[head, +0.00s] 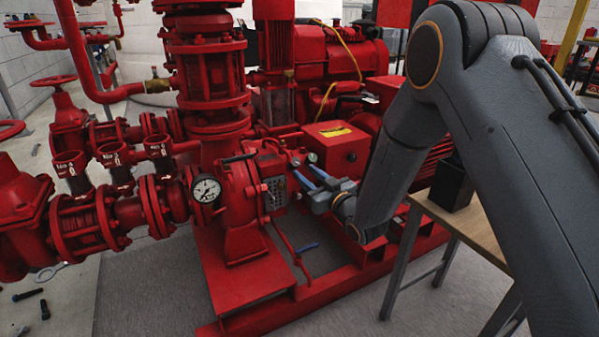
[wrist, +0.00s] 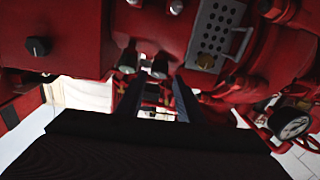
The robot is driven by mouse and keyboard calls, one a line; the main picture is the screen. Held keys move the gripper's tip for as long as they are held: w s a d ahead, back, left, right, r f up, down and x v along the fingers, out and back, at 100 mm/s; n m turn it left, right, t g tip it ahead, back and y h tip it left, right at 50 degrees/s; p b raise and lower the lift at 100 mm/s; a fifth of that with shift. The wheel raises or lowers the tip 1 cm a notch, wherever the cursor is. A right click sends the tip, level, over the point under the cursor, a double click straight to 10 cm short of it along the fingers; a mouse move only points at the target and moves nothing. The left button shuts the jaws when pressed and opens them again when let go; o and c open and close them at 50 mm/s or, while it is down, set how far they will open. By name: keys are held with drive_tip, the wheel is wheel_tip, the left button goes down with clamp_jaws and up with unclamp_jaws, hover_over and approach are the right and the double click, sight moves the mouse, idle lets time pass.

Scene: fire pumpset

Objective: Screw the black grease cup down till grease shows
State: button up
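Two small dark, rounded fittings sit side by side on the red pump housing in the wrist view. The right one (wrist: 160,66) lies between the lines of my fingertips, and the left one (wrist: 128,60) is just outside the left finger. I take them for grease cups, but cannot tell surely which is the black one. They also show small in the head view, as a left fitting (head: 295,161) and a right fitting (head: 312,157). My gripper (head: 303,170) is open, its two fingers pointing at the fittings (wrist: 159,78). Contact cannot be judged. No grease is discernible.
A red box (head: 335,147) with a yellow label stands close beside my gripper. A wooden-topped table (head: 465,220) with a black block (head: 452,185) stands at right.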

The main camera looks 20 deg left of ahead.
sight(295, 166)
drive_tip(key=shift+b+x, duration=0.95)
drive_tip(key=shift+x, duration=1.6)
drive_tip(key=c, duration=0.8)
drive_tip(key=shift+o, duration=0.2)
drive_tip(key=shift+s+m+p, duration=0.1)
drive_tip(key=shift+m+p, duration=0.2)
drive_tip(key=shift+p, duration=0.05)
drive_tip(key=shift+s+a+r+m+t+h+p, duration=0.1)
drive_tip(key=shift+m+t+h+p, duration=0.25)
drive_tip(key=shift+m+t+p, duration=0.15)
drive_tip(key=shift+s+a+m+t+h+p, duration=0.1)
drive_tip(key=shift+m+t+h+p, duration=0.3)
drive_tip(key=shift+m+p, duration=0.2)
drive_tip(key=m+h+p, duration=0.1)
drive_tip(key=m+t+h+p, duration=0.1)
drive_tip(key=m+p, duration=0.1)
drive_tip(key=shift+s+a+m+t, duration=0.1)
drive_tip(key=shift+a+m+t, duration=0.05)
drive_tip(key=shift+m+t, duration=0.15)
drive_tip(key=shift+m+h+p, duration=0.45)
drive_tip(key=shift+m+h, duration=0.1)
drive_tip(key=shift+m, duration=0.15)
drive_tip(key=shift+t, duration=0.3)
